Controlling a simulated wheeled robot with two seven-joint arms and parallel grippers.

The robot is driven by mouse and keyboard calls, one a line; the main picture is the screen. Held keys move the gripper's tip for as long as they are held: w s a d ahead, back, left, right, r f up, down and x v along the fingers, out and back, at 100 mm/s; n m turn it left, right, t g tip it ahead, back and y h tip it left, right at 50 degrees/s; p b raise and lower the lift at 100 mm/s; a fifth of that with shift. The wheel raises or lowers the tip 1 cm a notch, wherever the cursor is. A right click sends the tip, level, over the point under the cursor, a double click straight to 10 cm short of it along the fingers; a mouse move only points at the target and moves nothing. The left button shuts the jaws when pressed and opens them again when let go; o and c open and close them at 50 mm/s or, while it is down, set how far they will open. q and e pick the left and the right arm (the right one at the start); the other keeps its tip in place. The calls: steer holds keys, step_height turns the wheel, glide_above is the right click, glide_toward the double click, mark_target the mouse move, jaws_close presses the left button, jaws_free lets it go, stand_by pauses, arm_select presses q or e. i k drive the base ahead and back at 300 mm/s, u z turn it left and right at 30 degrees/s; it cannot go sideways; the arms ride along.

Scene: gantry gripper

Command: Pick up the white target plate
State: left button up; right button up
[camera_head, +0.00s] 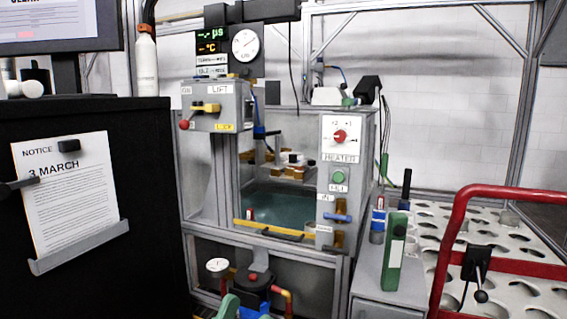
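I cannot clearly make out a white target plate. A small white piece (292,157) sits with dark and tan parts inside the frame above the tank (285,208), but it is too small to tell whether it is the plate. A white notice sheet (68,205) reading "3 MARCH" is on the dark cabinet at left, with a dark block at its top and a grey ledge below. Neither of my grippers can be made out.
A dark rod (18,186) enters at the left edge, before the sheet. The lift box (214,108) and heater panel (341,138) flank the tank opening. A red rail (441,245) and a perforated white surface (520,292) fill the right.

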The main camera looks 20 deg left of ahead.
mark_target(293, 161)
steer(key=u, duration=0.7)
steer(key=i, duration=1.4)
steer(key=u, duration=0.35)
